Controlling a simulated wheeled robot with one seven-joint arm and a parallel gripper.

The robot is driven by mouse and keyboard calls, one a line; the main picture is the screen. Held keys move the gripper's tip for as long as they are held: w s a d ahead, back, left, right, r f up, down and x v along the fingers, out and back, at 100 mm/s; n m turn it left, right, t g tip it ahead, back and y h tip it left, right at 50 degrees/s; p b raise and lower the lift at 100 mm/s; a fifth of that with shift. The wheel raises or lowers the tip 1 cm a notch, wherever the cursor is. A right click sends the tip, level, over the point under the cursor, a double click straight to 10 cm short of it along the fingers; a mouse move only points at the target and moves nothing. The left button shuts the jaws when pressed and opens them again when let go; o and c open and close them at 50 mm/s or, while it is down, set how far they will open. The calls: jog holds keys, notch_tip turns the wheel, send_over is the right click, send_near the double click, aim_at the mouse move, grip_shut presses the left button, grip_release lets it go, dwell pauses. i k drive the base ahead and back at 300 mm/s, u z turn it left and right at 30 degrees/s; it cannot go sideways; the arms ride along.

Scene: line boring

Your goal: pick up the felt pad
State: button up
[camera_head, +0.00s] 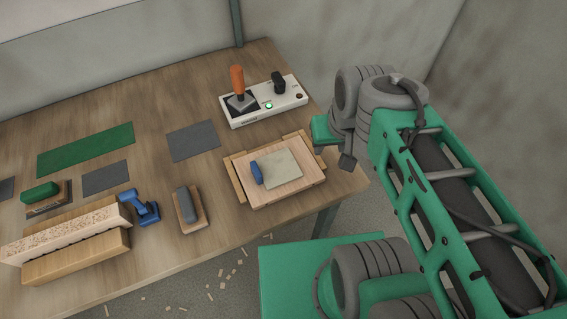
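No single item is clearly the felt pad. A dark grey pad on a wooden block (186,205) lies in the middle front of the bench. A green pad on a similar base (39,193) lies at the far left. Flat grey sheets (193,140) and (105,178) also lie on the bench. My gripper (346,160) seems to be the small grey part below the green wrist, at the bench's right edge and right of these pads. Its fingers are too small and hidden to judge, and I see nothing held.
A wooden board (300,187) carries a beige square (283,169) and a blue item (256,173). A control box (264,101) with an orange-handled lever stands behind. A long green mat (86,148), a blue tool (139,207) and timber (75,257) occupy the left. Bare bench lies between.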

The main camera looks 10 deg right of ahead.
aim_at(275, 169)
jog(key=z, duration=0.4)
jog(key=k, duration=1.4)
jog(key=u, duration=1.5)
jog(key=i, duration=0.5)
jog(key=u, duration=0.05)
